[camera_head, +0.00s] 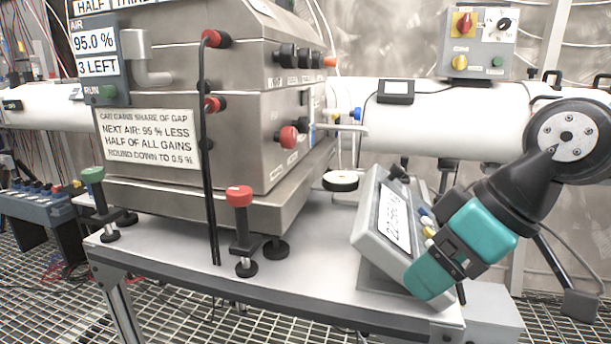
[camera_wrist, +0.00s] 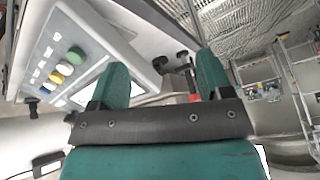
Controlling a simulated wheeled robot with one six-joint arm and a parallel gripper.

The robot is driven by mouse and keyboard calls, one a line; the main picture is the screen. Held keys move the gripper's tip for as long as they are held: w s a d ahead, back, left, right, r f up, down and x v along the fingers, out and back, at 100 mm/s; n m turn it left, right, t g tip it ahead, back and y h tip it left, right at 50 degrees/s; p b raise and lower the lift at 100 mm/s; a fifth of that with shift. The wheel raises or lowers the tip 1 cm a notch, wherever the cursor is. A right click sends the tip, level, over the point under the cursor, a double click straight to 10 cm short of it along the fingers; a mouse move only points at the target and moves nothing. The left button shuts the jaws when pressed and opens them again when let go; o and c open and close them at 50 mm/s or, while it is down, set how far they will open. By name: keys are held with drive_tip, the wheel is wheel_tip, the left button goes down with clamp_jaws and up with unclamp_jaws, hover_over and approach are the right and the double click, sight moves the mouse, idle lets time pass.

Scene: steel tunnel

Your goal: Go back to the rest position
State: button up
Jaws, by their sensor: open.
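My gripper (camera_head: 425,278) is teal and black and hangs at the right end of the bench, pointing down and left. In the head view it overlaps the lower right part of a grey sloped readout box (camera_head: 370,238); I cannot tell whether they touch. In the wrist view the two teal fingers (camera_wrist: 162,68) stand apart with nothing held between them. The box's panel with coloured buttons (camera_wrist: 66,62) shows beyond and to the left of the fingers. My arm comes in from the upper right of the head view.
A large steel machine (camera_head: 250,120) fills the bench's left and middle. Red (camera_head: 239,197) and green (camera_head: 93,175) knobbed clamps stand along the bench (camera_head: 180,245). A white pipe (camera_head: 440,125) runs behind, with a switch box (camera_head: 477,42) above it. Grating floor lies in front.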

drive_tip(key=s+f+m+g+h+p, duration=0.1)
drive_tip(key=s+f+m+g, duration=0.15)
drive_tip(key=s, duration=0.75)
wheel_tip(320, 180, up, 19)
drive_tip(key=p, duration=1.9)
drive_tip(key=shift+f, duration=0.15)
drive_tip(key=shift+w+n, duration=0.1)
drive_tip(key=shift+n, duration=0.15)
